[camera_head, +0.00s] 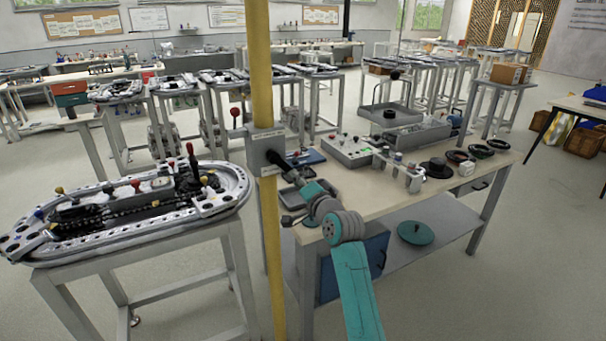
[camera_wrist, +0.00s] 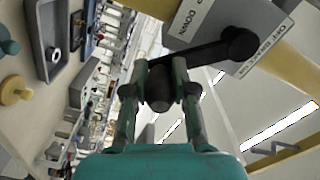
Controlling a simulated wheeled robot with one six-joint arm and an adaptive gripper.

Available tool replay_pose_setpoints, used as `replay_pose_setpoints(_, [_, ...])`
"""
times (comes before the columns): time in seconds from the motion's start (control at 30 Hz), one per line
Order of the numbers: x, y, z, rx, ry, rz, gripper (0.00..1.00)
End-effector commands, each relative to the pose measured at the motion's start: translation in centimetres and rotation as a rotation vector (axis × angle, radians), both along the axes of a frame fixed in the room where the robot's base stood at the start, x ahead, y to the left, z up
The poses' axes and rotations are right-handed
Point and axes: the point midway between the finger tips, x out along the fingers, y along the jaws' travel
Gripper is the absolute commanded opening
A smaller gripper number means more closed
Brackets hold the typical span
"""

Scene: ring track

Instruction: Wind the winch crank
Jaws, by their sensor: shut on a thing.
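The winch is a grey box (camera_head: 266,151) fixed to a yellow post (camera_head: 262,75); it also shows at the top of the wrist view (camera_wrist: 215,18), with labels reading "DOWN" and "OFF BRAKE ON". A dark crank arm (camera_wrist: 200,54) runs from a round hub on the box down to the left, ending in a dark grip (camera_wrist: 158,80). My gripper (camera_wrist: 158,95) has its two teal fingers closed on this grip, one on each side. In the head view my arm reaches up to the box, and my wrist hides most of the crank.
A workbench (camera_head: 440,190) right of the post carries trays, a control box (camera_head: 350,151) and several dark rings. A grey ring track (camera_head: 225,200) with levers stands on a table to the left. Open floor (camera_head: 540,270) lies at the right.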

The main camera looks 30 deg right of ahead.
Motion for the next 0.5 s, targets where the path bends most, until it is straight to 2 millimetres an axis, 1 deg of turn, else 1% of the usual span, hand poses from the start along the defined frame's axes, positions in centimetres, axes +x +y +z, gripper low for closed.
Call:
replay_pose_setpoints(0.03, [0.0,0.4,-0.7,0.043,0.008,0.002,0.00])
replay_pose_setpoints(0.1, [0.0,0.9,-1.0,0.110,0.008,0.003,0.00])
replay_pose_setpoints(0.5, [0.0,3.5,-2.1,0.427,0.008,0.001,0.00])
